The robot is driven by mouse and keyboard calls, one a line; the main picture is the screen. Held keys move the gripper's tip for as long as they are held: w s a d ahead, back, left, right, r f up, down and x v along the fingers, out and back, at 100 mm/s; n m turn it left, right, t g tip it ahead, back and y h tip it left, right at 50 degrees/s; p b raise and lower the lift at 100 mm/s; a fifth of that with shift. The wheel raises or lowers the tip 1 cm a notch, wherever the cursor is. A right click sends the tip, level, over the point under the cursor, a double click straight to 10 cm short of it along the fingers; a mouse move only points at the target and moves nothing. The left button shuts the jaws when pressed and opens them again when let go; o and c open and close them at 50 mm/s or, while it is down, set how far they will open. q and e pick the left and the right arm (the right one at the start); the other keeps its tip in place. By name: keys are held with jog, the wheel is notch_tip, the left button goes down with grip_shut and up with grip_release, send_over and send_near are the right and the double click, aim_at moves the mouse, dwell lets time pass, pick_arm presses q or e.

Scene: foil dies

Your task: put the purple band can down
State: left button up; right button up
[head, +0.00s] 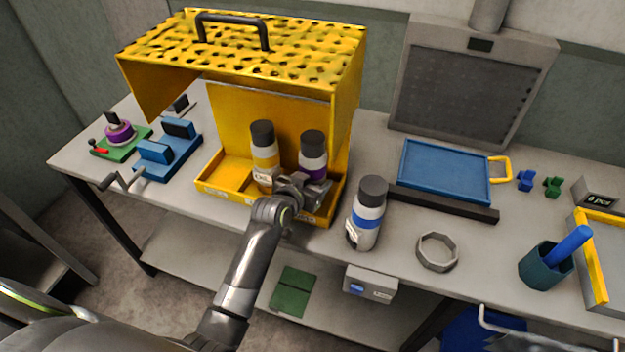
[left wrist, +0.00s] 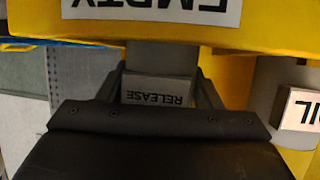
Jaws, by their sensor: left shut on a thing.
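The purple band can (head: 313,167) is a light can with a dark cap. It stands about upright in the right part of the open yellow cabinet (head: 345,130). My left gripper (head: 303,190) is shut on it from the front and hides its lower part. Whether its base touches the cabinet floor, I cannot tell. In the left wrist view a grey can body with a RELEASE label (left wrist: 158,93) sits between the fingers, near a yellow panel with an EMPTY label (left wrist: 150,12). My right gripper is not in view.
A yellow band can (head: 264,158) stands left of it in the cabinet. A blue band can (head: 367,215) stands on the bench (head: 405,280) to the right. A grey ring (head: 437,252), blue tray (head: 445,172) and dark bar (head: 443,203) lie further right.

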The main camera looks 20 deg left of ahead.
pick_arm(q)
jog(key=o, duration=1)
jog(key=shift+o, duration=0.2)
jog(key=shift+s+r, duration=0.1)
jog(key=shift+r, duration=0.05)
jog(key=v, duration=1.2)
jog(key=shift+b, duration=0.4)
